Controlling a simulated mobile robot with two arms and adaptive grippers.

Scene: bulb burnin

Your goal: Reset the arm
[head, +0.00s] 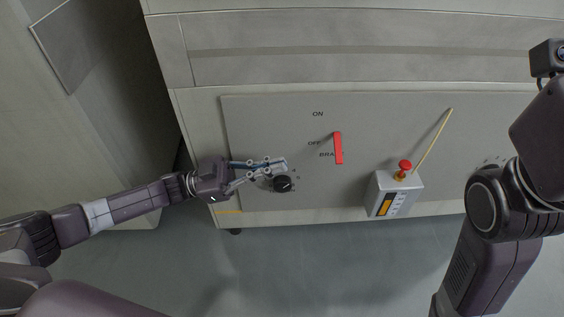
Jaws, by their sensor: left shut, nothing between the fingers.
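My left gripper (284,164) is shut and empty, with its fingertips just above a black knob (283,184) on the grey panel (260,115). I cannot tell whether the fingertips touch the knob. A red switch handle (338,148) stands on the panel to the right, beside the labels ON, OFF and a partly covered one starting with BRA. My right arm comes in at the right edge; its gripper is not in view.
A grey box (394,192) with a red mushroom button (405,165) sits at the panel's lower right. A thin yellowish rod (434,138) slants up beside it. A grey cabinet (105,100) stands at the left. The floor in front is clear.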

